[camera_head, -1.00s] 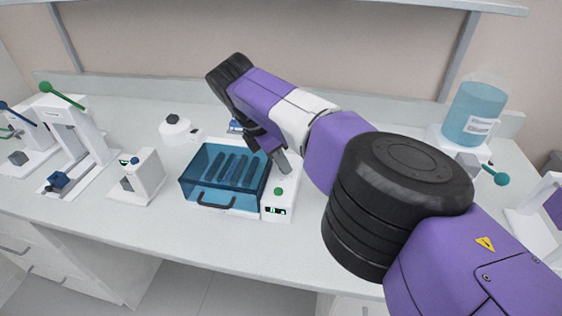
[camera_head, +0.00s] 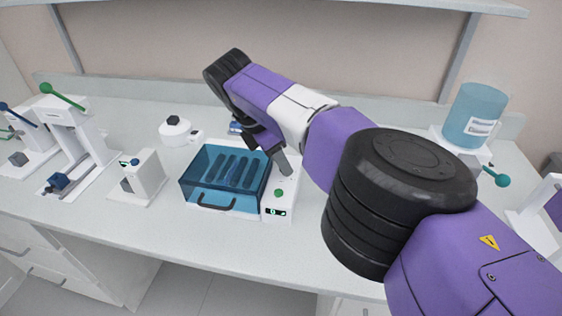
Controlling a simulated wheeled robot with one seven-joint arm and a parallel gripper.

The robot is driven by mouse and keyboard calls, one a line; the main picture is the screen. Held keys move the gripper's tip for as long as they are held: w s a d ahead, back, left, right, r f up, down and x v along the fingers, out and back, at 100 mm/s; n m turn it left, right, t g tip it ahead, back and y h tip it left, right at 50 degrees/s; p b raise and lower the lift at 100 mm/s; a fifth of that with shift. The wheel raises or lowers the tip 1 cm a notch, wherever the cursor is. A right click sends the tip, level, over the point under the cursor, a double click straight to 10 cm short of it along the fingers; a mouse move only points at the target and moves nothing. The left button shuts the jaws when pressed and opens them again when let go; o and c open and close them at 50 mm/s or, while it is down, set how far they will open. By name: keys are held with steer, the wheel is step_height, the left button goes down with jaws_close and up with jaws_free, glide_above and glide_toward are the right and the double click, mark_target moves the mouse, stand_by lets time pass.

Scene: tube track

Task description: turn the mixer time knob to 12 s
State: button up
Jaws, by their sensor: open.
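A white device with a see-through blue lid (camera_head: 205,165) stands on the bench in the middle, with several dark slots or racks under the lid. Its white side panel (camera_head: 283,204) carries a green button (camera_head: 279,193) and a small lit display (camera_head: 278,212), whose reading is too small to make out.
To the left stand a small white device (camera_head: 146,176) with a display, a white press with a green lever (camera_head: 63,96), and a round white device with a black knob (camera_head: 174,127). A blue container (camera_head: 474,112) stands at the right. The bench's front strip is clear.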

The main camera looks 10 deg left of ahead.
steer(key=v, duration=0.6)
steer(key=shift+r+b, duration=0.35)
steer(key=shift+b, duration=0.05)
steer(key=shift+s+a, duration=0.1)
steer(key=shift+a, duration=0.05)
